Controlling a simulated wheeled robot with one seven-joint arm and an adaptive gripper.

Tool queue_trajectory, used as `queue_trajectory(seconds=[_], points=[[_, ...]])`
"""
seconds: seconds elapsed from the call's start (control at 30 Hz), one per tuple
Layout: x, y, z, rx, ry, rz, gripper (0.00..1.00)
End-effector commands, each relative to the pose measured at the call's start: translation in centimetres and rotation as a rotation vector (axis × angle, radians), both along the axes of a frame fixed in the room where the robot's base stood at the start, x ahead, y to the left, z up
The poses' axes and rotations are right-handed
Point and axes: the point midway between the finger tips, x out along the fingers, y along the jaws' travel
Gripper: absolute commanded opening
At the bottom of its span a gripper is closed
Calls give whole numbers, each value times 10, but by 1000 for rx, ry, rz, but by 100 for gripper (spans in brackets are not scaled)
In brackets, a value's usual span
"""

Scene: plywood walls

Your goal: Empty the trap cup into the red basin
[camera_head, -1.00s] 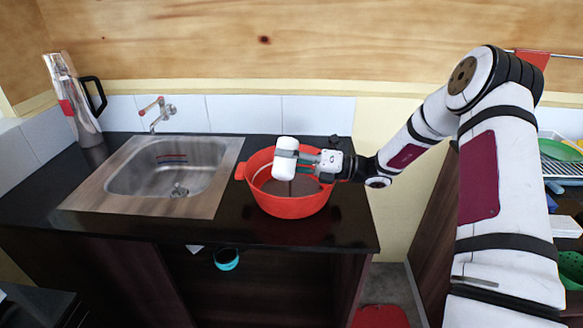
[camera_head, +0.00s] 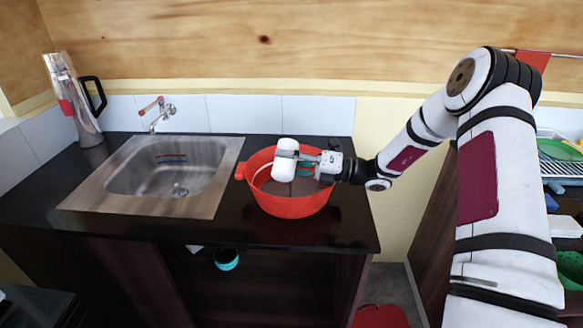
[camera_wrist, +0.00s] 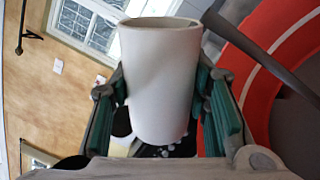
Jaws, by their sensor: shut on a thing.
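The trap cup is a plain white cylinder (camera_head: 285,160), held over the left part of the red basin (camera_head: 290,207). It looks slightly tilted. The wrist view shows its side (camera_wrist: 160,85) and a thin sliver of its rim; what is inside is hidden. My gripper (camera_head: 297,158) comes from the right and is shut around the cup's side, with teal-padded fingers on both sides in the wrist view. The basin stands on the black counter right of the sink. Its inside is partly visible and looks greyish; its contents are unclear.
A steel sink (camera_head: 165,170) with a tap (camera_head: 157,112) is left of the basin. A tall flask (camera_head: 75,100) stands at the back left corner. A small teal cup (camera_head: 227,259) is below the counter edge. A dish rack (camera_head: 562,165) is at far right.

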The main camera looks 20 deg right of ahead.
Motion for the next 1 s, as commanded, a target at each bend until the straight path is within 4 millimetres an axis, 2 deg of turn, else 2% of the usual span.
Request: queue_trajectory(seconds=[1.0], points=[[0,0,3,49,101,1,8]])
